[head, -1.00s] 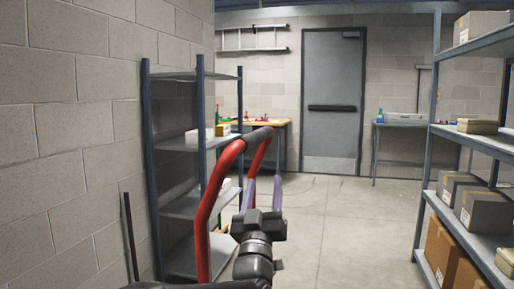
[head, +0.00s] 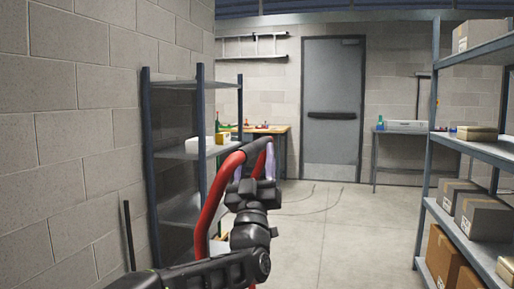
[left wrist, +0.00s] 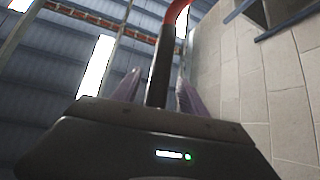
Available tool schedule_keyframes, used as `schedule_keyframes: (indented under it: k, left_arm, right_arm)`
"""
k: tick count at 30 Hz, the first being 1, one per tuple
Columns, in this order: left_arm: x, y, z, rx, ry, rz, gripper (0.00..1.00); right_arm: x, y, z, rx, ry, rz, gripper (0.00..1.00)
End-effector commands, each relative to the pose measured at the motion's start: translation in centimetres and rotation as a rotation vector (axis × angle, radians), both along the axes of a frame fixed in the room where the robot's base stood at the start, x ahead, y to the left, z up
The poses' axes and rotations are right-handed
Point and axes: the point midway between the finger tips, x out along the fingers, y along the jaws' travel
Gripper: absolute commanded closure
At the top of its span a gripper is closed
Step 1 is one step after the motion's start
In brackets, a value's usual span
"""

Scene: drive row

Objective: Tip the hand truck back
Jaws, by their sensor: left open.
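The hand truck (head: 206,212) is in the head view, left of centre, with a curved red tube frame and a black grip (head: 254,147) at its top. Its lower part is hidden behind my arm. My left gripper (head: 256,164) is at the grip, its pale purple fingers pointing up. In the left wrist view, the black grip (left wrist: 161,72) runs between the two spread fingers of my left gripper (left wrist: 157,86), with the red tube above it. The gripper is open around the grip, not closed on it. My right gripper is not in view.
A metal shelf unit (head: 181,155) stands close behind the hand truck along the left block wall. A shelf (head: 478,152) with boxes lines the right. The concrete floor (head: 335,225) between is clear to the grey door (head: 332,105).

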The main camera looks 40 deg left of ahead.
Motion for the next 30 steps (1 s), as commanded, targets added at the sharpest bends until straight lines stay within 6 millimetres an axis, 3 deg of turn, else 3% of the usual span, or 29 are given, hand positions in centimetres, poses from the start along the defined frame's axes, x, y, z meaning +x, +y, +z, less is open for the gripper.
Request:
schedule_keyframes:
  k: [6, 15, 30]
  left_arm:
    - [1.4, 0.8, 1.6, -0.001, 0.0, -0.001, 0.5]
    - [1.6, 0.9, 1.8, 0.001, 0.0, -0.001, 0.5]
    - [1.6, 0.9, 1.7, 0.001, 0.0, -0.001, 0.91]
  right_arm:
    - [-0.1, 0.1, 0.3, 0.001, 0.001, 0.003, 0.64]
    - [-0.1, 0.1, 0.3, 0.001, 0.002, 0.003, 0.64]
    - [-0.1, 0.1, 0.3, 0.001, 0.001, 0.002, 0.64]
